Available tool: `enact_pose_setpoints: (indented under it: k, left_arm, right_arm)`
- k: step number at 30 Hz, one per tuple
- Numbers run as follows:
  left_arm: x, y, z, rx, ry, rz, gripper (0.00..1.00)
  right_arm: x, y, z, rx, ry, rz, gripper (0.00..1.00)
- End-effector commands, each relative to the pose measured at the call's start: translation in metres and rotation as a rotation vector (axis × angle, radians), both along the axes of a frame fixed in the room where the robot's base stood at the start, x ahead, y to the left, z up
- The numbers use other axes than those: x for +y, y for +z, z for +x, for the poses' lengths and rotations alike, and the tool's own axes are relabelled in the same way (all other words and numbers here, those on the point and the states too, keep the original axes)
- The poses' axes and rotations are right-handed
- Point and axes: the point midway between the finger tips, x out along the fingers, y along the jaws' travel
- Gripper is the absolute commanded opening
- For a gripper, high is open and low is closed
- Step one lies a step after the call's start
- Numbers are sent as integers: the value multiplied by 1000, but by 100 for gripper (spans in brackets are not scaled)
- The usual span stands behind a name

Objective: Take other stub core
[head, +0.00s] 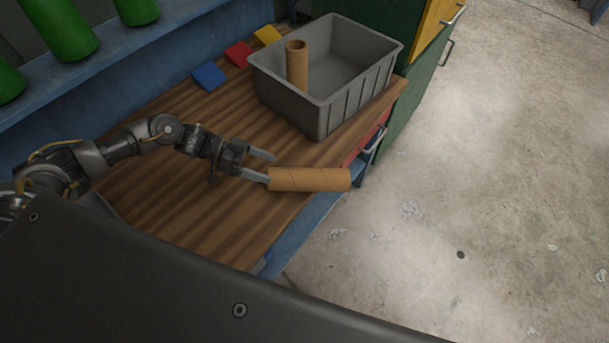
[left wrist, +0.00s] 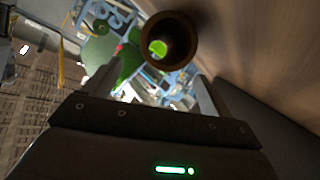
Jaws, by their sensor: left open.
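A brown cardboard core (head: 318,180) lies sideways in the head view, with its right end past the table's front edge. I cannot tell whether it rests on the wood. My left gripper (head: 268,166) is open at its left end, with the nearer finger right by that end. In the left wrist view the core (left wrist: 187,42) shows its hollow round end facing me, ahead of the spread fingers (left wrist: 152,85). Another brown core (head: 297,70) stands upright in the grey bin (head: 293,105), near its left corner. My right gripper is not in view.
The wooden table (head: 180,185) is mostly bare. A blue tile (head: 209,76), a red tile (head: 238,54) and a yellow tile (head: 267,35) lie left of the bin. Green cylinders (head: 58,28) stand on a blue shelf behind. A green cabinet (head: 412,105) stands right of the bin.

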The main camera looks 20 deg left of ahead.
Motion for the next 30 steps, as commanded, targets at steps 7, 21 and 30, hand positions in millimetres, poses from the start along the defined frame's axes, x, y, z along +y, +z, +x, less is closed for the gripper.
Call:
enact_pose_setpoints:
  k: [7,21,30]
  left_arm:
    - [-14,-6,2,0,3,1,84]
    - [-56,-29,7,0,4,-1,84]
    - [-59,-32,7,0,4,2,82]
  right_arm:
    - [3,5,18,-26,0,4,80]
    - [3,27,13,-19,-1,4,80]
    - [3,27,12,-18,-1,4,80]
